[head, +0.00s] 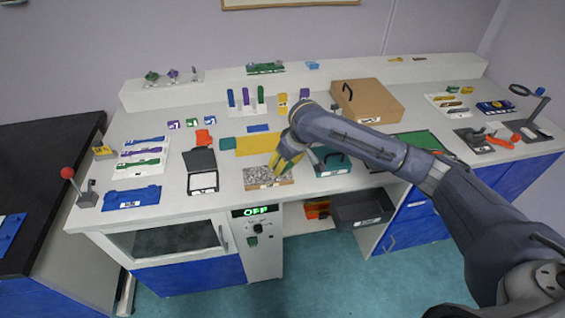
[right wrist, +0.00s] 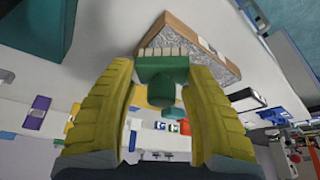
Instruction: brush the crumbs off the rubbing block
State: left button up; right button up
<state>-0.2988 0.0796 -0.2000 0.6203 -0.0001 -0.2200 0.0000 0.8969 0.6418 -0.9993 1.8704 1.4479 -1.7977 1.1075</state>
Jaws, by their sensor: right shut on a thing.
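The rubbing block (head: 256,185) lies near the front edge of the white bench, with a speckled grey top and a brown side. It also shows in the right wrist view (right wrist: 205,47). My right gripper (head: 279,165) is over the block's back right part, pointing down. Its yellow fingers are shut on a green brush (right wrist: 162,70) with pale bristles. The bristles are at the block's speckled top; I cannot tell whether they touch it. Crumbs cannot be told apart from the speckles. My left gripper is not in view.
A black open case (head: 202,172) stands left of the block, and a teal box (head: 333,167) stands to its right. A yellow mat (head: 250,144) lies behind it. A cardboard box (head: 375,100) is further back. A display (head: 257,210) reading OFF is below the front edge.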

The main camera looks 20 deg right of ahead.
jog(key=shift+w+a, duration=0.15)
jog(key=shift+a, duration=1.6)
jog(key=shift+w+a, duration=0.1)
jog(key=shift+a, duration=1.65)
jog(key=shift+w+a+r, duration=0.1)
jog(key=shift+a, duration=0.15)
jog(key=shift+d+r, duration=0.1)
jog(key=shift+r, duration=3.85)
